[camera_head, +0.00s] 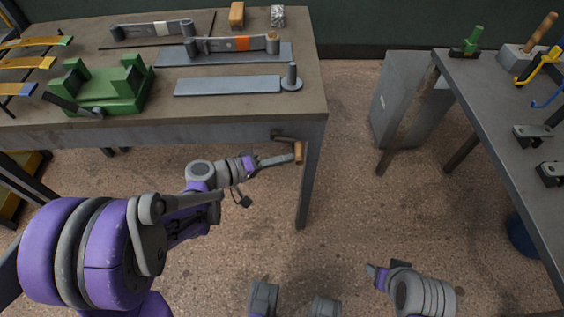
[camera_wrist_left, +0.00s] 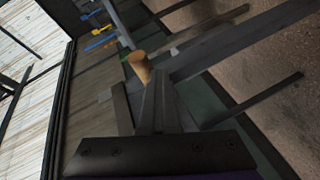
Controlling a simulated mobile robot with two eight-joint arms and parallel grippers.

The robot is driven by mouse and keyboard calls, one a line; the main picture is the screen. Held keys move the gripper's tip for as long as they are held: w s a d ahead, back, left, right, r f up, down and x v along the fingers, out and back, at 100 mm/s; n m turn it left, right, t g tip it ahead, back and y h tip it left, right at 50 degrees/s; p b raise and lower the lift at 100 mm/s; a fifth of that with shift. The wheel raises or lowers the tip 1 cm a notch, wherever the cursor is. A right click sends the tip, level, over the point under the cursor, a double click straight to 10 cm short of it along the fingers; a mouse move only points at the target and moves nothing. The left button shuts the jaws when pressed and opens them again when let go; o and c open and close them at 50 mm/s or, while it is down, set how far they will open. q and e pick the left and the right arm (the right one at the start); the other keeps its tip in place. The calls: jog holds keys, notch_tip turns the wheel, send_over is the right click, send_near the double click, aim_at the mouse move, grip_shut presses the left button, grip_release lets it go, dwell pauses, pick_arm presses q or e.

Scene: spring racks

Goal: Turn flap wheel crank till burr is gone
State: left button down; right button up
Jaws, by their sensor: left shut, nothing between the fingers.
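A crank with a wooden handle (camera_head: 299,152) hangs at the front right edge of the left workbench. My left gripper (camera_head: 291,157) is shut and empty, its tips right beside the handle; I cannot tell whether they touch. In the left wrist view the handle (camera_wrist_left: 140,67) stands just beyond the tips of the shut fingers (camera_wrist_left: 157,83). My right gripper (camera_head: 371,270) is low over the floor at the bottom right, away from both benches; its jaws are too small to judge.
The left workbench (camera_head: 200,115) carries a green fixture (camera_head: 100,86), a flat grey bar (camera_head: 228,86) and banded springs (camera_head: 235,44). A right bench (camera_head: 495,115) holds small tools. A grey cabinet (camera_head: 398,100) stands between them.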

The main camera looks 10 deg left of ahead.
pick_arm(q)
jog(key=r+t+h, duration=0.1)
jog(key=d+r+n+h+b, duration=0.1)
jog(key=shift+t+h+b, duration=0.3)
jog(key=shift+t, duration=0.1)
pick_arm(e)
notch_tip(320, 180, down, 3)
jog(key=shift+w+r, duration=0.1)
jog(key=shift+r, duration=0.1)
pick_arm(q)
jog(key=shift+r, duration=0.25)
pick_arm(e)
jog(key=shift+r, duration=0.2)
pick_arm(q)
jog(key=shift+w+d, duration=0.1)
jog(key=shift+d, duration=0.1)
jog(key=shift+a, duration=0.2)
dwell(0.8)
